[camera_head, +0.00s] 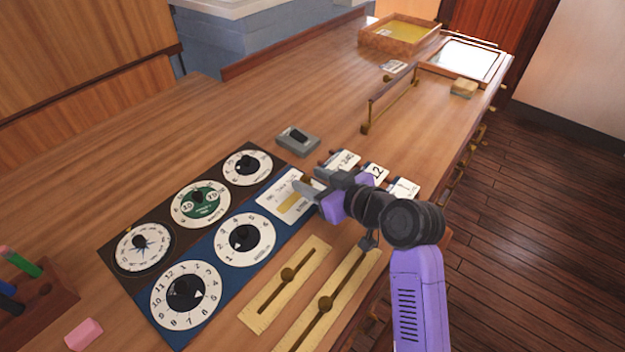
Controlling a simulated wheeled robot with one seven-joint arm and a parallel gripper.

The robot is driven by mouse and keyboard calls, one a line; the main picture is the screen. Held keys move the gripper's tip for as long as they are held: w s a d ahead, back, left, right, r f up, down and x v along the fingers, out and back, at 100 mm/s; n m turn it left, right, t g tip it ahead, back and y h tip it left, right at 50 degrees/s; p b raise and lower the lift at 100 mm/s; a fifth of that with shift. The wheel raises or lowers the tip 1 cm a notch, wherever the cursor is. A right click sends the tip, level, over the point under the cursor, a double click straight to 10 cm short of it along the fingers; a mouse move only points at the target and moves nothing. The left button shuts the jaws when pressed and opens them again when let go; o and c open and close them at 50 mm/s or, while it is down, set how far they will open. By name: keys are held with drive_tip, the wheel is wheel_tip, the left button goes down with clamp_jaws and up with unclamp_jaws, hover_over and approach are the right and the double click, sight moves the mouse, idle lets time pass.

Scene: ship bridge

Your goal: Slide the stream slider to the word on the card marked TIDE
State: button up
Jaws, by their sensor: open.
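A white plate with small print and a yellowish slot (283,197) lies at the right end of the blue panel. It may be the stream slider, but its print is too small to read and its knob is hidden or unclear. My gripper (306,190) is open, with its fingers over the right side of this plate. I cannot tell whether they touch anything. Three white cards stand behind my gripper: a left card (344,160), a middle card (375,173) that seems to read 12, and a right card (404,188), partly hidden. I cannot make out TIDE.
Two brass slider plates with round knobs, a short one (268,303) and a long one (303,331), lie in front. Several round dials (244,238) fill the panels. A grey switch box (298,140) and a wooden rail (392,98) stand behind.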

drive_tip(key=v, duration=0.8)
drive_tip(key=shift+b, duration=0.35)
drive_tip(key=shift+w, duration=0.1)
